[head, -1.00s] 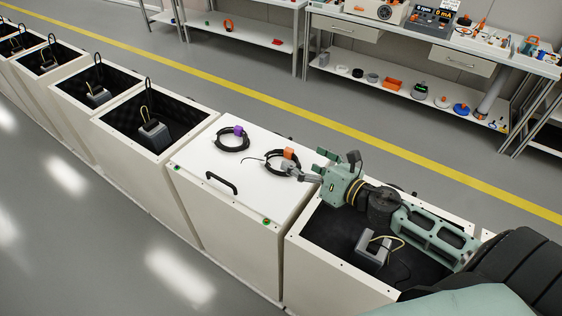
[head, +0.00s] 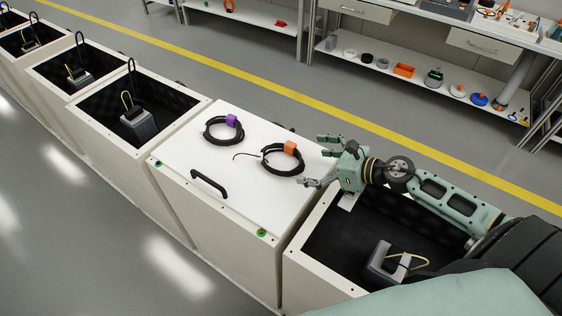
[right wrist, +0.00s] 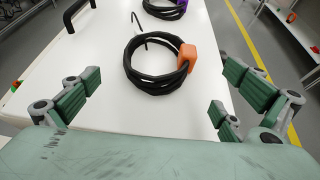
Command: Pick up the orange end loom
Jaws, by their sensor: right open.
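The orange end loom is a coil of black cable with an orange block (head: 290,147) on its far side. It lies on the white cabinet lid (head: 185,150), and it also shows in the right wrist view (right wrist: 158,70). A similar purple end loom (head: 222,130) lies to its left on the same lid. My right gripper (head: 318,161) is open and empty, just right of the orange end loom and apart from it. In the right wrist view its fingers (right wrist: 150,95) spread wide on both sides, with the coil ahead between them. My left gripper is not in view.
A black handle (head: 210,184) stands up from the lid's front. Right of the lid is an open cabinet (head: 330,262) with a grey block inside. More open cabinets (head: 150,170) run to the left. Shelves (head: 420,85) stand beyond the yellow floor line.

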